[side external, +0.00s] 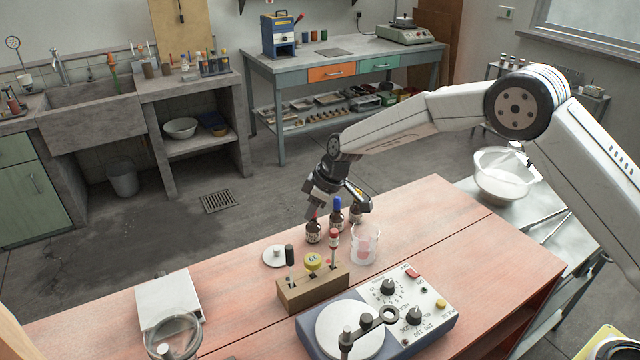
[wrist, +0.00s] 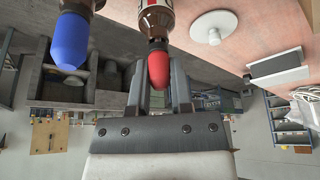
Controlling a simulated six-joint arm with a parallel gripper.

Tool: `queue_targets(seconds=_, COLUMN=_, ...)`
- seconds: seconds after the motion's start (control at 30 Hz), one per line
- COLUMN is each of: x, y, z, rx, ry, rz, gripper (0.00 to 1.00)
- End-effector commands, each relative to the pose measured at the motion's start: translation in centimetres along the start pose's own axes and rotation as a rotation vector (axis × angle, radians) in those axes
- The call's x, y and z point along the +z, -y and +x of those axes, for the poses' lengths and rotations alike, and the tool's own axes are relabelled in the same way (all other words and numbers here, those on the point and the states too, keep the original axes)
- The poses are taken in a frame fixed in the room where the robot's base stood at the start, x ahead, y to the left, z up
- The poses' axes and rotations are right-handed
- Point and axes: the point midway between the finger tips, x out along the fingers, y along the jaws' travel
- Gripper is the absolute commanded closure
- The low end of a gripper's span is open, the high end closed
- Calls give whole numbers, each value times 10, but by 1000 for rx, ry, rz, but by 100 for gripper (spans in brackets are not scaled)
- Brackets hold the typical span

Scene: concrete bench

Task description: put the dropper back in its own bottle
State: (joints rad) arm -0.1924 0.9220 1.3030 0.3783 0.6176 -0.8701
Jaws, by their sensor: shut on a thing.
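My gripper (side external: 315,211) points down over the bench and is shut on a dropper with a red rubber bulb (wrist: 158,69). The dropper's dark collar is at the mouth of a brown bottle with a red-and-white label (wrist: 156,18). This bottle stands upright below my fingers in the side view (side external: 313,234). The dropper's glass is hidden, and I cannot tell whether the collar is fully seated. A blue-bulbed dropper (wrist: 70,45) stands in another brown bottle (side external: 337,216) beside it.
A wooden rack (side external: 312,292) holding several items, a white dish (side external: 274,257) and a stirrer plate (side external: 385,320) are nearer the camera. The red bench is clear at far right.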

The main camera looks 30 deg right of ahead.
Motion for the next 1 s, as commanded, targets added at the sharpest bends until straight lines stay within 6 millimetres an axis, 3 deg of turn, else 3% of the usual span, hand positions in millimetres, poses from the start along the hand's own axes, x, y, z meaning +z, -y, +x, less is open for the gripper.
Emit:
queue_targets(seconds=0.37, x=1, y=0, z=2, rx=0, ry=0, rz=0, gripper=88)
queue_targets(seconds=0.4, x=1, y=0, z=2, rx=0, ry=0, rz=0, gripper=68)
queue_targets(seconds=0.5, x=1, y=0, z=2, rx=0, ry=0, rz=0, gripper=36)
queue_targets(seconds=0.73, x=1, y=0, z=2, rx=0, ry=0, rz=0, gripper=33)
queue_targets(seconds=0.77, x=1, y=0, z=2, rx=0, ry=0, rz=0, gripper=27)
queue_targets(seconds=0.83, x=1, y=0, z=2, rx=0, ry=0, rz=0, gripper=4)
queue_targets(seconds=1.0, x=1, y=0, z=2, rx=0, ry=0, rz=0, gripper=4)
